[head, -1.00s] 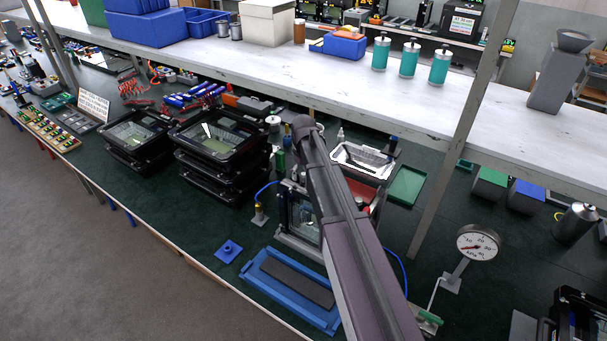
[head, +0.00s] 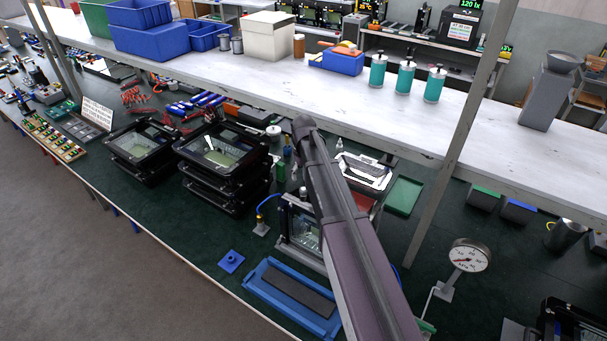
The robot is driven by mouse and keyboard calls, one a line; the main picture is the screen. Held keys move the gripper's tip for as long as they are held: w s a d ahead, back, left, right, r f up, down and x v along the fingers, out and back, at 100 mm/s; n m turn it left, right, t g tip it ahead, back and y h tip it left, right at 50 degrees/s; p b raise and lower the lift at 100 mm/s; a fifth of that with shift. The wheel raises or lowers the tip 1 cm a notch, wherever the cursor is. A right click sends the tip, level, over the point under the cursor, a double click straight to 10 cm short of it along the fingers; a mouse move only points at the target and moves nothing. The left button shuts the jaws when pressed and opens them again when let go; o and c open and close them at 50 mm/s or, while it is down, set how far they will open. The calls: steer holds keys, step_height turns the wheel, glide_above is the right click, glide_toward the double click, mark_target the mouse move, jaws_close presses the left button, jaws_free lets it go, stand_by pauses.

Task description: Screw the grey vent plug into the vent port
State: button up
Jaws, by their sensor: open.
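A floodlight housing with a glass front (head: 300,226) stands in a fixture on the green bench, partly hidden behind my arm. I cannot make out its vent port. I cannot pick out the grey vent plug among the small parts on the bench. My own arm crosses the middle of the head view from the lower right up to a dark joint, and my gripper does not show.
Stacked black housings (head: 222,160) stand left of the fixture. A blue tray (head: 266,294) and a small blue piece (head: 231,261) lie in front. A dial gauge (head: 470,255) stands to the right. A white shelf (head: 400,120) and its post (head: 458,140) bound the space behind.

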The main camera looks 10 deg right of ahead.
steer(key=shift+r+p, duration=0.35)
steer(key=shift+r, duration=0.25)
steer(key=shift+s+f, duration=0.1)
stand_by(0.6)
